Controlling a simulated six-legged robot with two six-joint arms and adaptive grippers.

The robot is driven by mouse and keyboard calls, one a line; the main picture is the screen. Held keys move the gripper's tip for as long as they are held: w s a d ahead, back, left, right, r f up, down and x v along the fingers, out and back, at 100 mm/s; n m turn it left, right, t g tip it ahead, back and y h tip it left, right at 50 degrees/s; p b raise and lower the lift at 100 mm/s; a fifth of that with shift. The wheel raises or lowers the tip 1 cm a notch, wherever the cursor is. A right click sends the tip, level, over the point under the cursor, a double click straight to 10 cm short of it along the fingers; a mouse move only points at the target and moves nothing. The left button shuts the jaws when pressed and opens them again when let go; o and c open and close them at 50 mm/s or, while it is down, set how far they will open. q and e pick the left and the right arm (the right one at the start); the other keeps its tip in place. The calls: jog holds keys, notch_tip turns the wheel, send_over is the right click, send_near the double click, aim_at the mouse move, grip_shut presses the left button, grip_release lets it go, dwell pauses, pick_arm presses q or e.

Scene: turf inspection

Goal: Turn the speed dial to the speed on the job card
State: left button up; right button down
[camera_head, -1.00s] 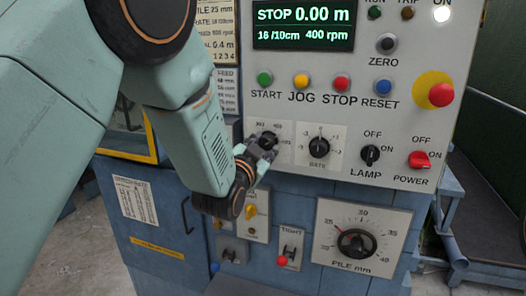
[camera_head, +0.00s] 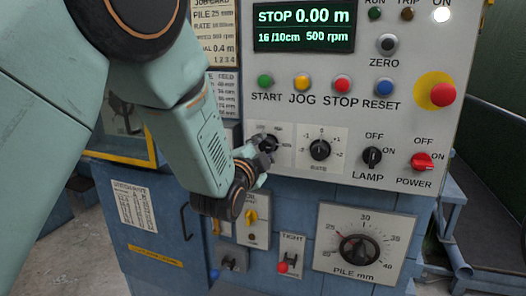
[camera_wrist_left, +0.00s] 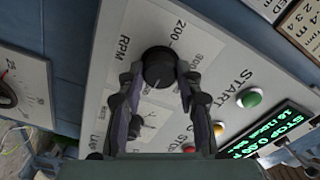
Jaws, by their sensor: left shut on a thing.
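The black speed dial (camera_head: 270,140) is on the grey control panel, left of the RATE dial. In the left wrist view the dial (camera_wrist_left: 158,66) carries the label RPM, with 200 printed beside it. My left gripper (camera_head: 261,150) is at the dial, and in the left wrist view its two fingers (camera_wrist_left: 158,82) are shut on either side of the knob. My arm comes down from the upper left. The display (camera_head: 304,26) reads STOP, 0.00 m, 16/10cm and 500 rpm. The job card (camera_head: 213,35) is at the top, partly behind my arm; its rpm figure is too small to read surely.
START, JOG, STOP and RESET buttons (camera_head: 342,84) run above the dial. The RATE dial (camera_head: 320,149) is close on the right, then the LAMP (camera_head: 372,157) and POWER (camera_head: 421,161) switches.

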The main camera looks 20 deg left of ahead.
dwell(0.3)
pick_arm(q)
jog(key=o, duration=1.1)
jog(key=shift+o, duration=0.2)
jog(key=shift+s, duration=0.1)
jog(key=s, duration=1.2)
jog(key=shift+a, duration=0.15)
jog(key=shift+w, duration=0.1)
